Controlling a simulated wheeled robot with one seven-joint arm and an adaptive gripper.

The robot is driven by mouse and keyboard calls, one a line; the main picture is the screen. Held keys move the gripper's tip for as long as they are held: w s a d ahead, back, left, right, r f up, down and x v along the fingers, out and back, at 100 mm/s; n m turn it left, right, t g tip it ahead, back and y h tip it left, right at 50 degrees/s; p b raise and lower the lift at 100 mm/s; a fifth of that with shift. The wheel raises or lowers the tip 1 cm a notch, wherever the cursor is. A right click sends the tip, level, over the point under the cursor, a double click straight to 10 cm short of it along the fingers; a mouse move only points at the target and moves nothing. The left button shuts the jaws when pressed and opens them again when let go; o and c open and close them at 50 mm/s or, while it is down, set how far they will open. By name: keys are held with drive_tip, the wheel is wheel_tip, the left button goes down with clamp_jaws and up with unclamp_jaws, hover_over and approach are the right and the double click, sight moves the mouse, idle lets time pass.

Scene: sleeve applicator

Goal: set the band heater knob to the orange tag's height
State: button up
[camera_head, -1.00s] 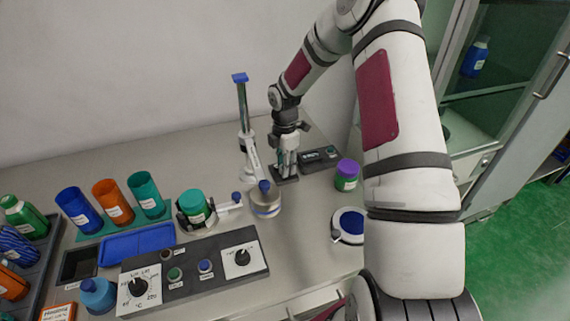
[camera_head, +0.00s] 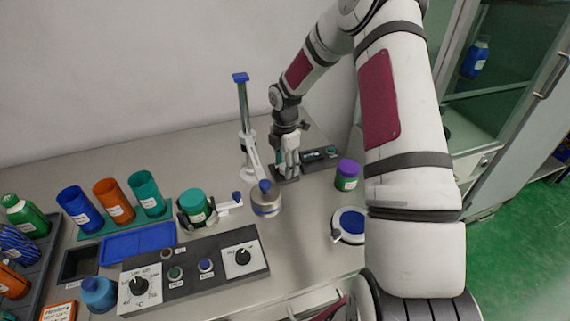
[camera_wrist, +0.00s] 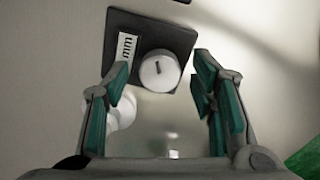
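My gripper (camera_head: 287,168) points down at the back of the bench. In the wrist view my gripper (camera_wrist: 159,70) is open, its teal-padded fingers apart on either side of a round white knob with a dark slot (camera_wrist: 158,70). That knob sits on a dark plate (camera_wrist: 118,20) with a white "mm" label (camera_wrist: 127,47). I cannot tell whether the fingers touch the knob. A control panel (camera_head: 195,266) at the front carries a °C dial knob (camera_head: 139,286) and another dial knob (camera_head: 243,256); no band-heater lettering is readable. A card with orange edging (camera_head: 60,311) lies front left; its text is blurred.
A post with a blue top (camera_head: 242,110) stands just left of my gripper. A dark device (camera_head: 319,156) and a purple-capped jar (camera_head: 347,175) are to its right. A clear bottle (camera_head: 266,200) stands in front. Colored cups (camera_head: 114,203) stand left.

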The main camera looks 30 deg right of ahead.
wheel_tip(320, 180, up, 12)
idle(0.6)
idle(0.4)
wheel_tip(320, 180, up, 9)
drive_tip(key=m+h, duration=0.1)
drive_tip(key=m, duration=0.3)
hover_over(285, 166)
drive_tip(key=s+a, duration=0.5)
drive_tip(key=s+a+r+m+t+h, duration=0.1)
drive_tip(key=s+a+r+m, duration=0.15)
drive_tip(key=s+r, duration=0.2)
drive_tip(key=s+a+r+m+t, duration=0.1)
drive_tip(key=s+a+r+m, duration=0.15)
drive_tip(key=s+r, duration=0.2)
drive_tip(key=s+a+m+t+y, duration=0.1)
drive_tip(key=s+a+m, duration=0.1)
drive_tip(key=s+m, duration=0.3)
drive_tip(key=s+a+r+m+t, duration=0.1)
drive_tip(key=s+a+m, duration=0.2)
drive_tip(key=s, duration=0.9)
drive_tip(key=shift+s+a+r+m+t+y, duration=0.2)
drive_tip(key=shift+a+r+m+t+y, duration=0.15)
drive_tip(key=shift+m, duration=0.55)
